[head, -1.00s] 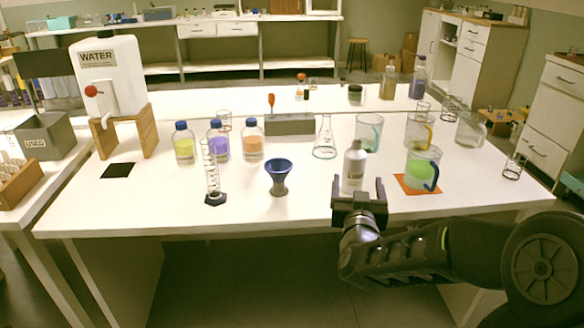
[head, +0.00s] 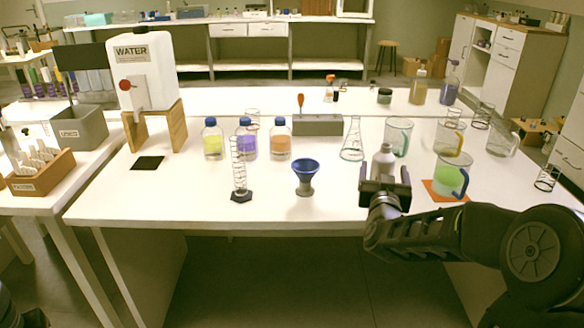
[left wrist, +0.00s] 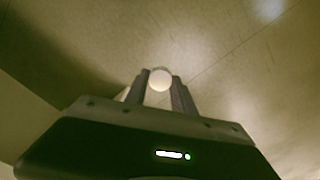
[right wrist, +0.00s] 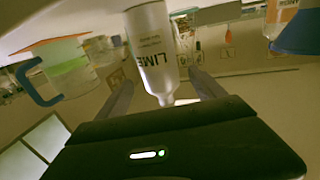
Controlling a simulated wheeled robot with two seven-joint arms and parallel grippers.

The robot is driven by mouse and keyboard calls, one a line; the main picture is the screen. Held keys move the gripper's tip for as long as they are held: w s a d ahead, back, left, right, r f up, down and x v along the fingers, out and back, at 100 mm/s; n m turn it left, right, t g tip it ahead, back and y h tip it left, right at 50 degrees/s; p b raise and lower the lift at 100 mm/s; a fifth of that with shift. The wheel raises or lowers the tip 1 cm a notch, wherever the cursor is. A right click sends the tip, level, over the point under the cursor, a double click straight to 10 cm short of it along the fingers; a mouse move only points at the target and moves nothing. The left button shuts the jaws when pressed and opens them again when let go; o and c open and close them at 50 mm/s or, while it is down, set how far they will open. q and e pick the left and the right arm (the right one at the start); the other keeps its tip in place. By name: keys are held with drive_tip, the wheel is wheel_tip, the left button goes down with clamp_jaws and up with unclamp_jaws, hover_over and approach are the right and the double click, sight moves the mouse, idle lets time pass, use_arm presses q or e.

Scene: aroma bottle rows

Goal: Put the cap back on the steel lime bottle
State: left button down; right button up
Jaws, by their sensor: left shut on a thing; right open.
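The steel lime bottle (head: 383,160) stands upright near the front edge of the table, with its narrow neck at the top. In the right wrist view the bottle (right wrist: 150,50) shows its LIME label and appears upside down, between the spread fingers. My right gripper (head: 385,186) is open in front of the bottle and hides its lower part; contact with the fingers cannot be told. My left gripper (left wrist: 160,82) is shut on a small round pale thing, seemingly the cap (left wrist: 160,79), held over the floor. The left gripper is outside the head view.
A beaker of green liquid (head: 449,178) stands on an orange mat (head: 432,191) right of the bottle. A blue funnel (head: 305,175), a graduated cylinder (head: 240,178) and a flask (head: 353,145) stand to the left and behind. The table's front left is clear.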

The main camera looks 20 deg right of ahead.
sight(386, 145)
drive_tip(key=x, duration=0.4)
drive_tip(key=shift+w, duration=0.2)
drive_tip(key=shift+c, duration=0.6)
drive_tip(key=shift+r, duration=0.1)
drive_tip(key=c, duration=1.6)
drive_tip(key=shift+o, duration=0.2)
drive_tip(key=shift+r, duration=0.1)
